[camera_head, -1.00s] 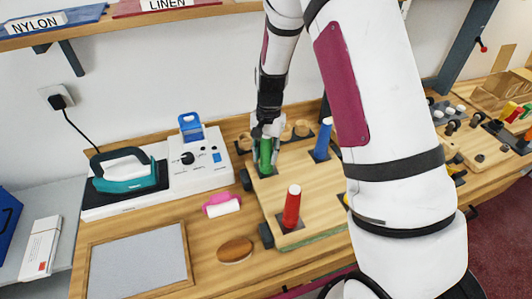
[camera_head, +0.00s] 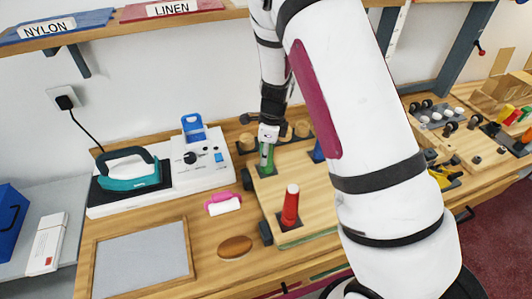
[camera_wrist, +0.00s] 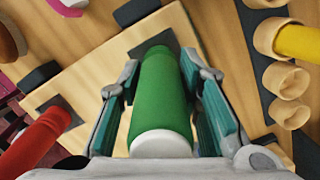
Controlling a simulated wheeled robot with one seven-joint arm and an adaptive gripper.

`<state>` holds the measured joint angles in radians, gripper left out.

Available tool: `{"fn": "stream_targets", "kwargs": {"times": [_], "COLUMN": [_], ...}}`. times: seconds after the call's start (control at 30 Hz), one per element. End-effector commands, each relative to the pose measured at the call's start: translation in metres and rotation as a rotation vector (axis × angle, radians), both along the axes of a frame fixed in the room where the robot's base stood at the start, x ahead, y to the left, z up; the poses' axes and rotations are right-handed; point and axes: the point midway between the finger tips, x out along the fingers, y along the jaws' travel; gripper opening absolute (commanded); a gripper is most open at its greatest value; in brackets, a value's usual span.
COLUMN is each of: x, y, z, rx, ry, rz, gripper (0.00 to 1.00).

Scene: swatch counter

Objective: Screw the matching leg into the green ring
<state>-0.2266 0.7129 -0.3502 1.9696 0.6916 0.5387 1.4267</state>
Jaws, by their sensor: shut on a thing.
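The green leg (camera_wrist: 160,95), with a white end cap, stands between the two teal-padded fingers of my gripper (camera_wrist: 161,72). The gripper is shut on it. The leg's far end meets a dark square plate on the pale wooden board (camera_wrist: 85,75); the green ring itself is hidden there, so I cannot tell how deep the leg sits. In the head view my gripper (camera_head: 267,146) is over the green leg (camera_head: 265,160) at the board's back left corner. The red leg (camera_head: 290,206) stands on another dark plate nearer the front. The blue leg (camera_head: 318,150) is partly hidden by my arm.
Behind the board is a dark rack with several wooden cups (camera_wrist: 287,80); a yellow leg (camera_wrist: 300,42) shows there. An iron (camera_head: 128,172), a white control box (camera_head: 204,160), a pink-and-white item (camera_head: 222,203) and a brown oval (camera_head: 235,247) lie to the left.

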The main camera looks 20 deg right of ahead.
Motion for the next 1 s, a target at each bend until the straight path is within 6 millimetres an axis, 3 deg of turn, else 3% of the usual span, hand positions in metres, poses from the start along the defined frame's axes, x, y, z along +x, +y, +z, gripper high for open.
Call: {"fn": "stream_targets", "kwargs": {"times": [0.17, 0.2, 0.57, 1.0], "x": [-0.0016, -0.0016, -0.0002, -0.0005], "y": [-0.0005, -0.0005, -0.0006, -0.0014], "z": [-0.0011, -0.0012, -0.0006, -0.0011], "rx": [0.000, 0.000, 0.001, 0.001], "ry": [0.004, 0.004, 0.002, 0.001], "rz": [0.001, 0.001, 0.041, 0.808], "gripper": [0.00, 0.41, 0.42, 0.42]}}
